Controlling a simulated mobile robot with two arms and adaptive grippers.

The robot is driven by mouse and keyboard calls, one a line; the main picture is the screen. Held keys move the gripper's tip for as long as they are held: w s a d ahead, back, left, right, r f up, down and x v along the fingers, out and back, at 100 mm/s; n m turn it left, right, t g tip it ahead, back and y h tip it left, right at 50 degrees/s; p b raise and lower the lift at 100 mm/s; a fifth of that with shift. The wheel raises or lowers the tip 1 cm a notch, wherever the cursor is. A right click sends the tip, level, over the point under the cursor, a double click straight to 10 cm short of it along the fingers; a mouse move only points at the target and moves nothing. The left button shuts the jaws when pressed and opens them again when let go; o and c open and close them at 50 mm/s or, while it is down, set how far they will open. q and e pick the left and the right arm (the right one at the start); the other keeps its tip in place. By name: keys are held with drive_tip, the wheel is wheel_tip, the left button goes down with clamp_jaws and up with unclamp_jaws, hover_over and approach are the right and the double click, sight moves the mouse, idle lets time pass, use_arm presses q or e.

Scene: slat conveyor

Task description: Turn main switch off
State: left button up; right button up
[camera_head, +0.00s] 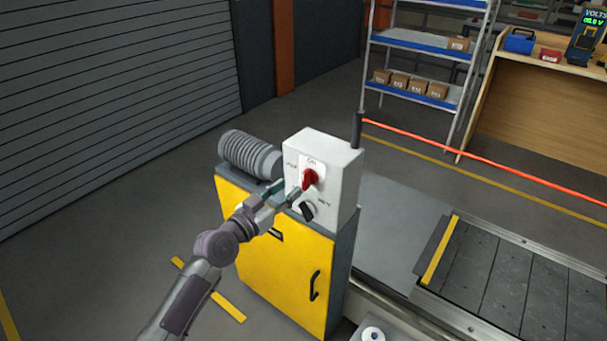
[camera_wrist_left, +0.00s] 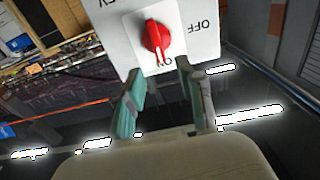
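The main switch is a red rotary knob (camera_head: 310,179) on the front of a white control box (camera_head: 337,165). It also shows in the left wrist view (camera_wrist_left: 155,37), where its pointer is toward the partly hidden ON label. The OFF label (camera_wrist_left: 195,35) is to one side of it. My left gripper (camera_head: 287,192) is in front of the box, close to the knob. In the left wrist view its two fingers (camera_wrist_left: 160,68) are apart, with nothing between them, and the knob is just beyond their tips. My right gripper is in neither view.
A black knob (camera_head: 307,211) sits below the red one. The box stands on a yellow cabinet (camera_head: 285,275) beside a grey motor (camera_head: 250,154). The slat conveyor (camera_head: 510,275) runs to the right. A red-orange barrier line (camera_head: 480,162) crosses behind it.

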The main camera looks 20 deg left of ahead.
sight(303, 177)
use_arm(q)
drive_tip(key=x, duration=0.7)
drive_tip(key=shift+f, duration=0.1)
clamp_jaws()
